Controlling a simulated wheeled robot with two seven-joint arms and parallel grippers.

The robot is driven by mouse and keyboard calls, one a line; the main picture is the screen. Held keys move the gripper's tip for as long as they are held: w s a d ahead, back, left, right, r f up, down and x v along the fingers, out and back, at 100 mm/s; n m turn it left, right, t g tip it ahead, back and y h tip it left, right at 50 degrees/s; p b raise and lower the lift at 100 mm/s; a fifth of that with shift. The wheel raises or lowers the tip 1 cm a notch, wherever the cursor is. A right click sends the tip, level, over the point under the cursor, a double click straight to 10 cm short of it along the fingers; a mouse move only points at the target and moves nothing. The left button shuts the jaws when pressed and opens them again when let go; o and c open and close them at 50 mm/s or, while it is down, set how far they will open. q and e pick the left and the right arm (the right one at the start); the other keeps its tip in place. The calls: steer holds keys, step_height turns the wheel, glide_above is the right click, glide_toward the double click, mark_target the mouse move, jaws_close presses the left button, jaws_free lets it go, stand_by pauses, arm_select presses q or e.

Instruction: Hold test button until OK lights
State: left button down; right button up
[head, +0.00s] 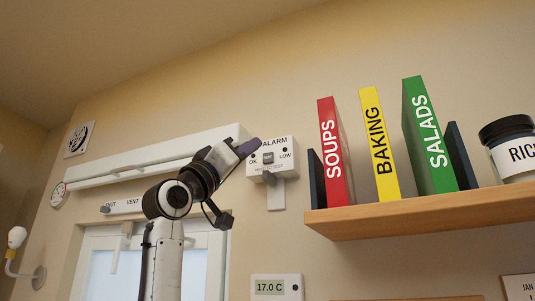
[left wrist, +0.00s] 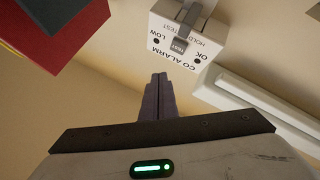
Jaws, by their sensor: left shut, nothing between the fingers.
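The white CO alarm box (head: 281,169) is on the wall, left of the shelf. It shows upside down in the left wrist view (left wrist: 207,47). Its grey test button (head: 268,157) sits mid-face and also shows in the left wrist view (left wrist: 180,45). The OK lamp (head: 253,160) and LOW lamp (head: 285,151) look dark. A grey lever-like part (left wrist: 192,14) shows by the button. My left gripper (head: 248,148) is shut and empty, its tips by the box's upper left corner in the head view. In the left wrist view, its fingers (left wrist: 158,82) are clear of the button.
A wooden shelf (head: 420,218) to the right holds red, yellow and green books, dark bookends and a jar (head: 512,148). A white rail (head: 150,160) and a window (head: 100,262) are behind my left arm. A thermometer display (head: 277,288) is below the alarm.

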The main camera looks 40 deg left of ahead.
mark_target(268, 158)
arm_select(q)
steer(key=w, duration=0.2)
steer(key=w+a, duration=0.1)
steer(key=shift+w+a, duration=0.1)
steer(key=shift+w, duration=0.3)
arm_select(e)
steer(key=shift+w+r, duration=0.2)
steer(key=shift+r, duration=0.15)
steer(key=shift+s+f, duration=0.1)
steer(key=shift+s, duration=0.05)
stand_by(0.5)
stand_by(0.8)
arm_select(q)
steer(key=shift+w+a, duration=0.15)
steer(key=shift+w, duration=0.25)
steer(key=shift+w+a, duration=0.1)
steer(key=shift+w, duration=0.35)
stand_by(2.1)
steer(key=shift+s, duration=0.1)
stand_by(0.5)
steer(key=shift+s+d+b, duration=0.25)
steer(key=shift+s+b, duration=0.15)
steer(key=shift+s, duration=0.35)
arm_select(e)
steer(key=shift+f, duration=0.35)
